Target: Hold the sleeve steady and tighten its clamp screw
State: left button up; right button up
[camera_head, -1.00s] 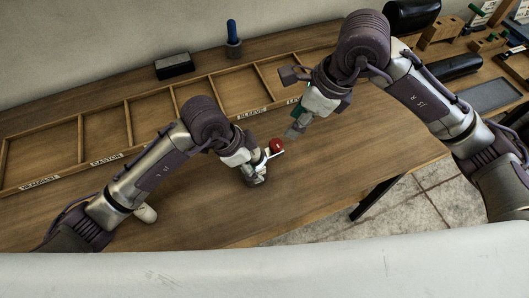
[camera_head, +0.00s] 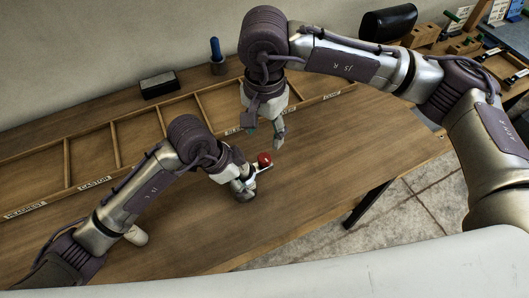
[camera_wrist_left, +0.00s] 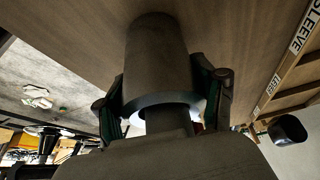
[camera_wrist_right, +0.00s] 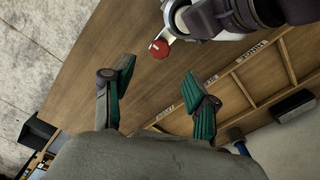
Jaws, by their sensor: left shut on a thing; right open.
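The sleeve (camera_wrist_left: 155,55) is a dark grey cylinder with a wider collar, its far end at the wooden table top in the left wrist view. My left gripper (camera_wrist_left: 165,95) is shut on it, one finger on each side; in the head view the fingers partly hide the sleeve (camera_head: 243,191). A red ball-shaped knob (camera_head: 265,158) on a pale metal piece sits beside the sleeve, likely its clamp screw; it also shows in the right wrist view (camera_wrist_right: 159,48). My right gripper (camera_head: 265,131) is open and empty, above and behind the red knob, apart from it.
A shallow wooden compartment tray (camera_head: 67,164) with labels runs along the back of the table. A black box (camera_head: 159,85) and a blue-handled tool (camera_head: 216,50) stand behind it. A pale rounded object (camera_head: 136,235) lies by my left arm. The table right of the sleeve is clear.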

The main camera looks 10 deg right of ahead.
aim_at(265, 157)
notch_tip(265, 157, down, 9)
jog(key=shift+f, duration=0.1)
dwell(0.3)
grip_shut()
jog(key=shift+m, duration=0.4)
jog(key=m, duration=1.2)
jog(key=shift+m, duration=0.4)
dwell(0.4)
